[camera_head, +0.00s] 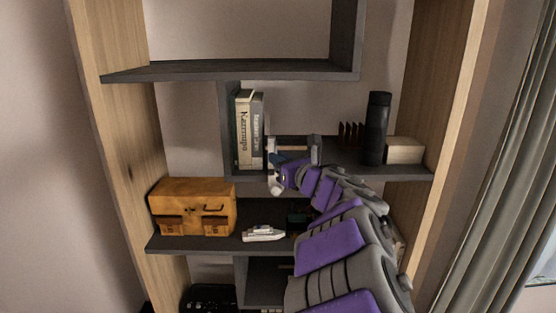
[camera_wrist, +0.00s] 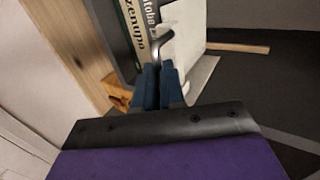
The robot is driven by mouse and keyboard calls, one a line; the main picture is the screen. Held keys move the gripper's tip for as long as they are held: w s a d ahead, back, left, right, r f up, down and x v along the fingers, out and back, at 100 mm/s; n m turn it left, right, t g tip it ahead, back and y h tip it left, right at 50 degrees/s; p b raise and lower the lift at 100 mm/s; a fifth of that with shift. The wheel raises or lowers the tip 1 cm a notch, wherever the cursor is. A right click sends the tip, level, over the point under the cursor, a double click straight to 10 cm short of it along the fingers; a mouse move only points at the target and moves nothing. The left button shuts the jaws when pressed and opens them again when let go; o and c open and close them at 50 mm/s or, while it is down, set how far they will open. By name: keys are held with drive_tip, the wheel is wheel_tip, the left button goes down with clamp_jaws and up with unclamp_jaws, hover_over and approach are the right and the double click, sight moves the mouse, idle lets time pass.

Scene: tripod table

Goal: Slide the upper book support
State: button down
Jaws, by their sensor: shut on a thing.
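The upper book support (camera_head: 271,146) is a pale upright piece on the upper shelf, just right of two standing books (camera_head: 249,130). In the wrist view the book support (camera_wrist: 185,35) shows as a white block beside the books (camera_wrist: 137,30), with a thin grey hooked piece (camera_wrist: 166,45) in front. My gripper (camera_head: 276,160) reaches it from the front right. In the wrist view the blue fingers of my gripper (camera_wrist: 160,80) are close together on the lower end of the grey piece. The fingers hide the exact grip point.
A black cylinder (camera_head: 376,128) and a pale box (camera_head: 404,150) stand at the right of the upper shelf. Below are an orange-brown case (camera_head: 192,207) and a small white model (camera_head: 263,234). Wooden side panels (camera_head: 127,100) bound the shelves. A dark board (camera_head: 230,70) lies above.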

drive_tip(key=b, duration=0.3)
drive_tip(key=shift+a+r, duration=0.1)
drive_tip(key=shift+r, duration=0.1)
drive_tip(key=shift+a+b, duration=0.4)
drive_tip(key=shift+b, duration=0.7)
drive_tip(key=c, duration=1.2)
unclamp_jaws()
drive_tip(key=shift+d+f, duration=0.1)
drive_tip(key=shift+c, duration=0.2)
drive_tip(key=shift+f, duration=0.1)
